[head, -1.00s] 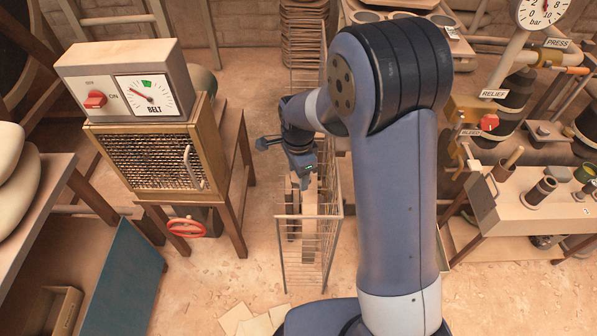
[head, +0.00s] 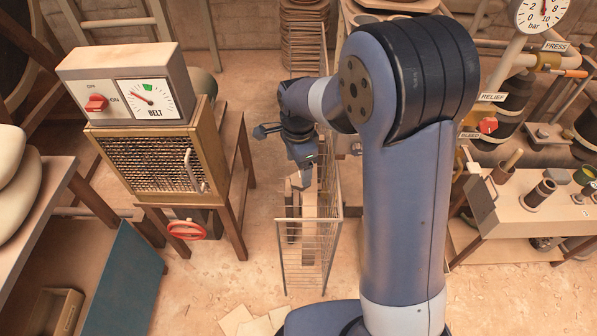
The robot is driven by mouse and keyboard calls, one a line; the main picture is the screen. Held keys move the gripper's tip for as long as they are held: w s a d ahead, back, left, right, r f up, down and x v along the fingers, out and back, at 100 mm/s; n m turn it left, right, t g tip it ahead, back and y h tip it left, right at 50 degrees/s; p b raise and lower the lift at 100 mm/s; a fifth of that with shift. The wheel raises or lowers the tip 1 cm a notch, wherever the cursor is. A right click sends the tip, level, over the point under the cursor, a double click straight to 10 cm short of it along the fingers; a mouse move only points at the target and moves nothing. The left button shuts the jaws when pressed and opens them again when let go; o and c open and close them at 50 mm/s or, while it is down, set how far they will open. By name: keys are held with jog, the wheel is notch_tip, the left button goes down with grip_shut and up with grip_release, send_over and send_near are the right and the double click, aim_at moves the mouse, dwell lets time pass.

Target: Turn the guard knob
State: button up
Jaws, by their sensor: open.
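The belt machine (head: 146,150) stands at the left, with a wire-mesh guard (head: 150,165) on its front and a pale handle (head: 192,170) at the mesh's right side. A control box on top carries a red OFF/ON knob (head: 96,103) and a BELT dial (head: 149,99). A red wheel-shaped knob (head: 187,229) sits low under the mesh. None is labelled as the guard knob. My gripper (head: 302,180) is open and points down, right of the machine and apart from it. Its fingertips are small and partly blend with the rack behind.
A wire rack (head: 309,235) with plates stands below and behind my gripper. A bench (head: 545,205) with cylinders is at the right, near RELIEF and PRESS pipework. A shelf with sacks (head: 18,180) is at far left. Floor between machine and rack is clear.

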aim_at(299, 179)
notch_tip(299, 179, up, 6)
jog(key=shift+r, duration=0.15)
dwell(0.3)
notch_tip(299, 179, down, 11)
jog(key=shift+r+b, duration=0.1)
jog(key=shift+b, duration=0.2)
dwell(0.5)
